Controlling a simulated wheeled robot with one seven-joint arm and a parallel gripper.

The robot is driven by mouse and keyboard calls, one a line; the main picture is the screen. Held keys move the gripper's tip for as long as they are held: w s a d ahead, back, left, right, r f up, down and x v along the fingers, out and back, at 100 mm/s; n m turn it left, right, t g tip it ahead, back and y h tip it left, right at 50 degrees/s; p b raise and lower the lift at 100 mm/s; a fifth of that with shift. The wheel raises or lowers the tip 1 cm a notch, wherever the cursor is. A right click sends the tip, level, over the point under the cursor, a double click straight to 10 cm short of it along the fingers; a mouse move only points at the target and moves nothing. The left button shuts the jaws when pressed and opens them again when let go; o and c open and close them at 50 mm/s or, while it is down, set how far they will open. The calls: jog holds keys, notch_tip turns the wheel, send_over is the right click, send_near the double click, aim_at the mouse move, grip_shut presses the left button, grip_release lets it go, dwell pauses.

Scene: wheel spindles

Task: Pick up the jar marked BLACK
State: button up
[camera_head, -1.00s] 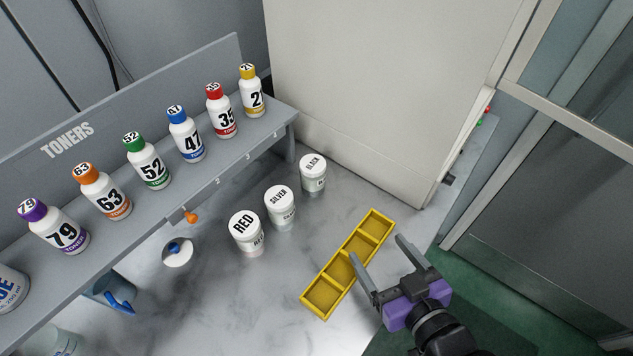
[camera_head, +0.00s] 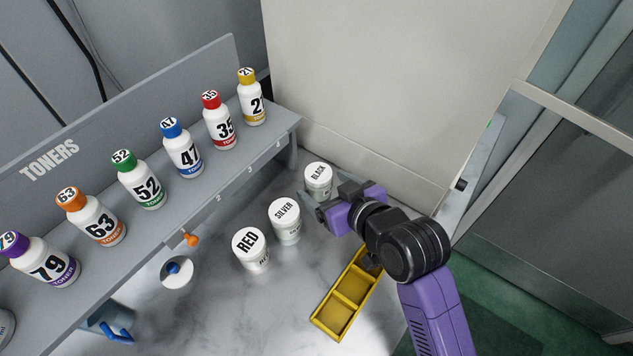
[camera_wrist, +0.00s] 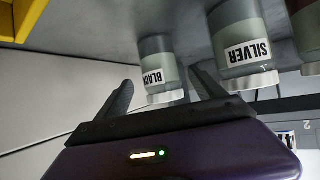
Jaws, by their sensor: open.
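The jar marked BLACK (camera_head: 318,178) is white-lidded and stands upright on the worktop near the shelf's right end. My gripper (camera_head: 312,203) is open beside it, on its near side, with the fingers reaching low toward the jar. In the wrist view the BLACK jar (camera_wrist: 158,68) appears upside down, ahead of and between the two open fingers (camera_wrist: 165,88). Whether the fingers touch it cannot be told. The jar marked SILVER (camera_head: 285,222) stands just left of my gripper, and the jar marked RED (camera_head: 250,248) stands further left.
A yellow divided tray (camera_head: 338,318) lies below my arm, partly hidden by it. A grey shelf (camera_head: 215,190) with toner bottles runs along the left. A pale cabinet wall (camera_head: 400,90) rises close behind the BLACK jar. The SILVER jar (camera_wrist: 240,45) is close to one finger.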

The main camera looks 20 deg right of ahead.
jog(key=shift+p+x, duration=0.45)
jog(key=shift+x, duration=2.65)
jog(key=shift+a, duration=0.15)
jog(key=c, duration=1.6)
jog(key=shift+r, duration=0.1)
jog(key=shift+c, duration=0.6)
